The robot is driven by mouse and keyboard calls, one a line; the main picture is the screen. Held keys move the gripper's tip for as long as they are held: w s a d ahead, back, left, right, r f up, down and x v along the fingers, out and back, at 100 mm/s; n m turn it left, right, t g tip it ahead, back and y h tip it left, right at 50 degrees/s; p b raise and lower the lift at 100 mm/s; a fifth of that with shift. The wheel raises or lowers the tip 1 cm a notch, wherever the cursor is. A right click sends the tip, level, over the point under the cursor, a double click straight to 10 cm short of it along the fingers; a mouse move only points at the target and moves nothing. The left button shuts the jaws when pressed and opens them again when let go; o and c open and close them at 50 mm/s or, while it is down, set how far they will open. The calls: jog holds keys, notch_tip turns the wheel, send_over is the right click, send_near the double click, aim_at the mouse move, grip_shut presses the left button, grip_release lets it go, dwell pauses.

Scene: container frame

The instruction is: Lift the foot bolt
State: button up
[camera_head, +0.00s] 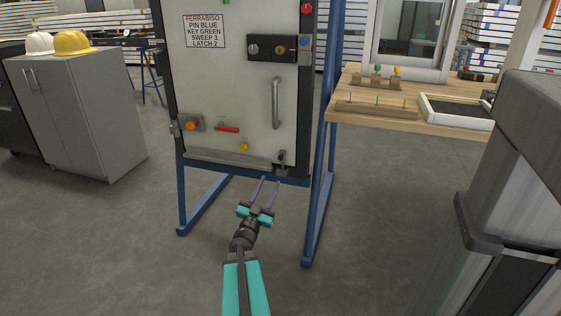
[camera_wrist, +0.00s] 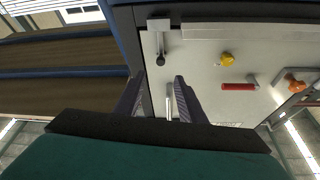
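The foot bolt (camera_head: 281,161) is a small grey fitting with a dark knob at the lower right corner of the pale door panel (camera_head: 225,85). In the wrist view, which shows the panel turned over, the foot bolt (camera_wrist: 159,42) is at the top centre with its dark knob pointing down in the picture. My gripper (camera_head: 270,181) is just below and in front of the door's bottom edge, apart from the bolt. Its two fingers (camera_wrist: 158,83) are spread with nothing between them.
A yellow knob (camera_head: 244,147), a red handle (camera_head: 227,128) and an orange knob (camera_head: 190,125) sit on the lower panel. A grey bottom strip (camera_head: 225,158) and blue frame legs (camera_head: 319,215) are close by. A wooden bench (camera_head: 440,122) stands right; the floor around my arm is clear.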

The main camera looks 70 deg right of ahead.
aim_at(280, 159)
jog(key=shift+d, duration=0.1)
jog(key=b+x, duration=0.3)
jog(key=x, duration=0.8)
jog(key=shift+w+d, duration=0.15)
jog(key=shift+d, duration=0.25)
jog(key=shift+b+x, duration=0.45)
jog(key=shift+x, duration=0.5)
jog(key=shift+r, duration=0.15)
grip_shut()
